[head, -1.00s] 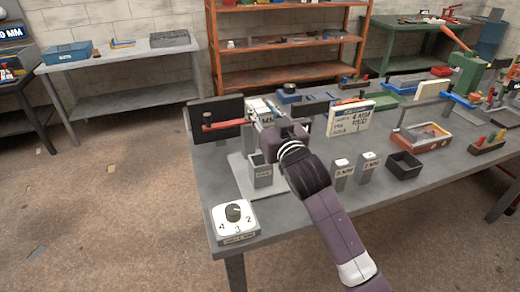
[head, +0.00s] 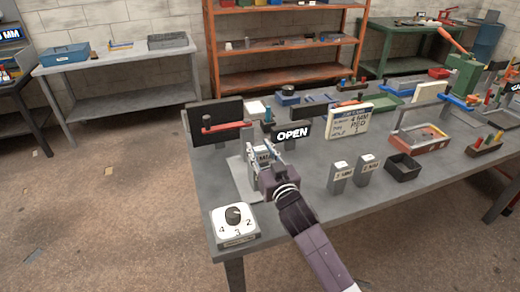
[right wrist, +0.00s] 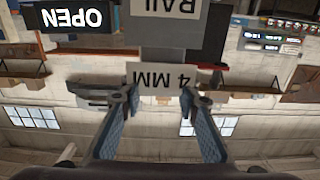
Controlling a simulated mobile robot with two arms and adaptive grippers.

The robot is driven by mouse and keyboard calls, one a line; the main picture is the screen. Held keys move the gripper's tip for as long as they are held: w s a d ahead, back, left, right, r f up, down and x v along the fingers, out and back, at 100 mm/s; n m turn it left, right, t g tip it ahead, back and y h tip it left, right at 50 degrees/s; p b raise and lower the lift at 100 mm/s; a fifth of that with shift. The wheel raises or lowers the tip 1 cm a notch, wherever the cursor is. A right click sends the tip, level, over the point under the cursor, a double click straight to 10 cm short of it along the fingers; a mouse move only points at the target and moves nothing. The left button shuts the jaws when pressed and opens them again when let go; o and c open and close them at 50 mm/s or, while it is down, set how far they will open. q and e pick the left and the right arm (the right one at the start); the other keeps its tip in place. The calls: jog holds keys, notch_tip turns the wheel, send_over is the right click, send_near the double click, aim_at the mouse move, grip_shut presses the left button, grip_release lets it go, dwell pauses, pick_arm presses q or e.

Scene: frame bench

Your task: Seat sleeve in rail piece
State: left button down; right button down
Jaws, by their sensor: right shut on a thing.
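The 4 MM sleeve (right wrist: 162,80), a grey block with a white label, is between the fingertips of my right gripper (right wrist: 158,98) in the right wrist view. That view is upside down. The rail piece (right wrist: 168,38), a grey block labelled RAIL, lines up with the sleeve, directly below it in the scene. I cannot tell whether the sleeve is inside it or only above it. In the head view my right gripper (head: 268,166) is at the small grey plate near the bench's left end and hides much of both. My left gripper is not in view.
Two grey labelled blocks stand to the right, a nearer one (head: 340,178) and another (head: 367,170). A black bin (head: 403,166) is beyond them. A white dial box (head: 236,224) sits at the front left corner. An OPEN sign (head: 293,133) and a 4 MM RED card (head: 349,120) stand behind.

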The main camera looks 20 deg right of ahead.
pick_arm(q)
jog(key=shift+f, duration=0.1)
pick_arm(e)
jog(key=c, duration=1.9)
grip_release()
jog(key=shift+f, duration=0.2)
jog(key=shift+c, duration=0.2)
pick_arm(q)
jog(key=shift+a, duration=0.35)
pick_arm(e)
jog(key=o, duration=0.5)
jog(key=shift+r, duration=0.1)
jog(key=shift+r, duration=0.25)
pick_arm(q)
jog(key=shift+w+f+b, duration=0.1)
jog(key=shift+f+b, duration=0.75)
jog(key=shift+b, duration=0.15)
pick_arm(e)
jog(key=s, duration=1.2)
jog(key=shift+d+f, duration=0.1)
jog(key=shift+d, duration=0.1)
